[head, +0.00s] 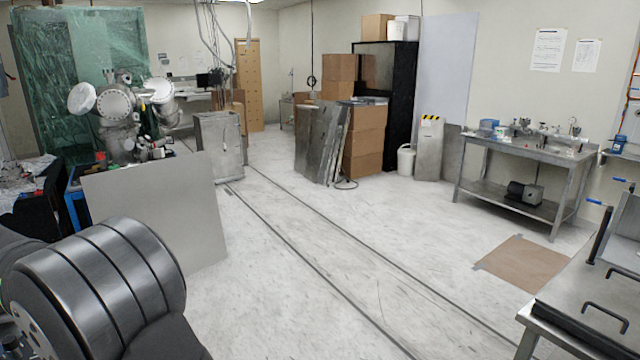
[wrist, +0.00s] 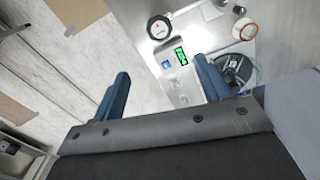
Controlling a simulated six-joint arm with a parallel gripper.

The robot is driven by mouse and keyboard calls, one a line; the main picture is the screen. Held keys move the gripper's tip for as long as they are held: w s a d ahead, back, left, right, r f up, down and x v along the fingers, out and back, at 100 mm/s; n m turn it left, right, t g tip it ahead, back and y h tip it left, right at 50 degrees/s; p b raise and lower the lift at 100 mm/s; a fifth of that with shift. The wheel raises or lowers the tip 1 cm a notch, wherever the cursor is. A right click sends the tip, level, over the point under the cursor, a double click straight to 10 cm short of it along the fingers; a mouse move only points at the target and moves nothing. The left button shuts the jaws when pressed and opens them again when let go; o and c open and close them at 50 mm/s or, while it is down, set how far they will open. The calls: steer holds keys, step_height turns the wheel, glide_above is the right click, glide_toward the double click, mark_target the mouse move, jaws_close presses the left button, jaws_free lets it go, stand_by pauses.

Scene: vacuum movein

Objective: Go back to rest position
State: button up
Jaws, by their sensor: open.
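My gripper (wrist: 160,88) shows in the wrist view with its two blue fingers spread wide apart. Nothing is held between them. The fingers hang above a metal bench (wrist: 215,40), with a clear gap to it. The gripper is not visible in the head view; only a dark rounded link of my arm fills the lower left there.
On the bench, a green display (wrist: 181,57), a round black-rimmed gauge (wrist: 160,27), a tape roll (wrist: 245,31) and a dark round part (wrist: 234,70) lie close by. In the head view, a grey panel (head: 165,215) stands behind my arm; the middle floor is open.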

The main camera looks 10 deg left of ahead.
step_height(320, 180, down, 16)
steer(key=shift+f, duration=0.2)
steer(key=shift+r, duration=0.1)
stand_by(0.4)
step_height(320, 180, up, 18)
step_height(320, 180, down, 18)
steer(key=shift+f, duration=0.1)
steer(key=n, duration=1.3)
steer(key=shift+s+n, duration=0.1)
steer(key=shift+n, duration=2.4)
